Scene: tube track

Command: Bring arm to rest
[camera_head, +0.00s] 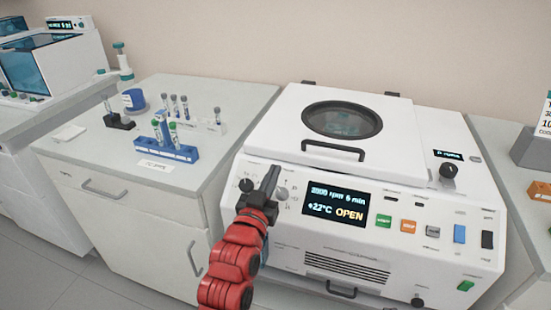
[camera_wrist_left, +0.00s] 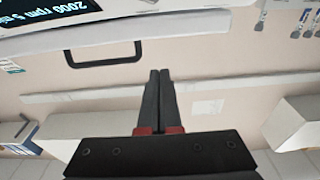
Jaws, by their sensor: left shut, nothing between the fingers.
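My left gripper (camera_head: 268,183) is in front of the left part of the centrifuge's control panel in the head view, its dark fingers pointing up. The left wrist view shows the two fingers (camera_wrist_left: 160,80) together with nothing between them. The white centrifuge (camera_head: 370,225) has its lid (camera_head: 270,139) down, with a round dark window and a black handle. Its display (camera_head: 336,205) reads OPEN, +22°C and an rpm line. The gripper hides part of the panel near the knobs; I cannot tell whether it touches the panel. My right gripper is not in view.
Left of the centrifuge, a cabinet (camera_head: 228,110) carries a blue tube rack (camera_head: 166,150) with tubes, several more tubes behind, a small black holder (camera_head: 118,122) and a blue-labelled container (camera_head: 134,99). A glass-fronted device (camera_head: 40,65) stands far left. A grey block (camera_head: 533,149) stands on the right counter.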

